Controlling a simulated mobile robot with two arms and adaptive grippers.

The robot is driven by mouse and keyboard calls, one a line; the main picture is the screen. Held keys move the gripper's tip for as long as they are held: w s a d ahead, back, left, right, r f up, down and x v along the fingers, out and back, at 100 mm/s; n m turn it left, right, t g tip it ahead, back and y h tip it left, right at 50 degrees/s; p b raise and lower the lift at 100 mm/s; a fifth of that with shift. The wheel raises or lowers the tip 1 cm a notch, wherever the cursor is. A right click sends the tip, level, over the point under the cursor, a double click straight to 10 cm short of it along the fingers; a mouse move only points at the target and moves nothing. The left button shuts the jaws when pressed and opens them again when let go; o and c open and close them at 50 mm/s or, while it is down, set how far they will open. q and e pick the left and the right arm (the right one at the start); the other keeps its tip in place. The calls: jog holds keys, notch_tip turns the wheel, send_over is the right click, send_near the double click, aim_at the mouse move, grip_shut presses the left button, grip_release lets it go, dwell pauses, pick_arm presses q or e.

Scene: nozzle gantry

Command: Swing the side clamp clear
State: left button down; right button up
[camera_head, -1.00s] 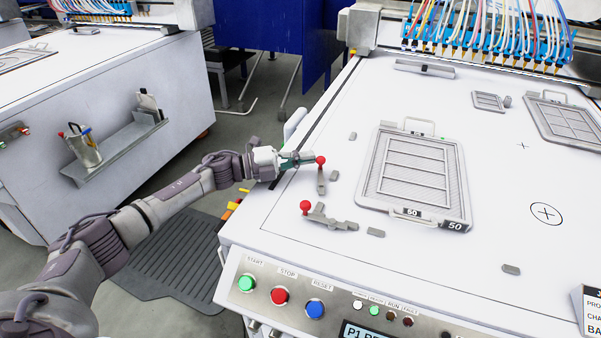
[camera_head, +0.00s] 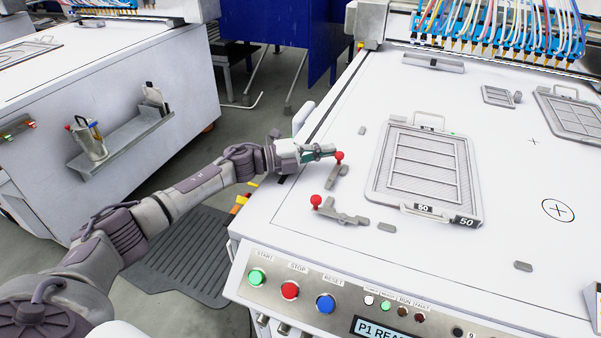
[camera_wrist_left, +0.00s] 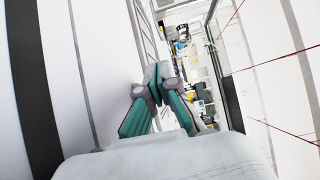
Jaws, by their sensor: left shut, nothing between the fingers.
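The side clamp (camera_head: 336,176) is a small grey lever with a red knob (camera_head: 339,156), left of the grey framed plate marked 50 (camera_head: 425,165). Its lever slants, knob end up and to the right, and a strip of white table shows between it and the plate. My left gripper (camera_head: 329,151) is shut and empty, its fingertips at the left side of the red knob. They look to be touching it, but the contact is not clear. In the left wrist view the green-padded fingers (camera_wrist_left: 157,90) are closed together; the knob does not show there. My right gripper is out of view.
A second red-knobbed clamp (camera_head: 338,212) sits nearer the front edge. Small grey blocks (camera_head: 387,227) lie around the plate. The control panel (camera_head: 310,290) with coloured buttons is at the front. The nozzle gantry (camera_head: 490,48) spans the back. White table right of the plate is mostly clear.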

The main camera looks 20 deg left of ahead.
pick_arm(q)
jog(key=shift+d, duration=0.1)
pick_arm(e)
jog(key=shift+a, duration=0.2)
pick_arm(q)
jog(key=v, duration=1.2)
